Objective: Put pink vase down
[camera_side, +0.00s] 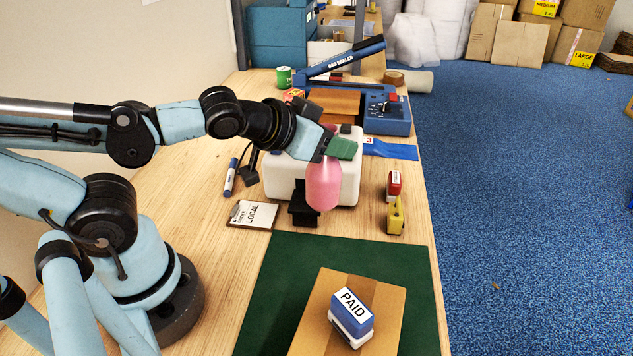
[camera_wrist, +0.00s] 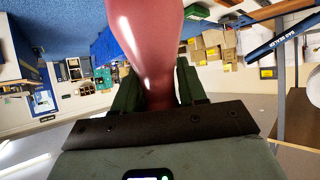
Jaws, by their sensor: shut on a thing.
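The pink vase (camera_side: 323,187) is held in my gripper (camera_side: 335,150), in front of the white machine in the side view. The green fingers are shut on its narrow upper part, and its wide body hangs below them. I cannot tell exactly how far its lower end is above the table. In the wrist view the vase (camera_wrist: 148,40) rises from between the two green fingers of my gripper (camera_wrist: 158,88), and its far end is cut off by the top edge.
A green mat (camera_side: 270,300) bears a carton (camera_side: 385,320) with a blue PAID stamp (camera_side: 351,312). A white machine (camera_side: 285,178) stands behind the vase. Red (camera_side: 393,186) and yellow (camera_side: 395,217) stamps stand to the right. A LOCAL notepad (camera_side: 252,214) and blue marker (camera_side: 230,178) lie left.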

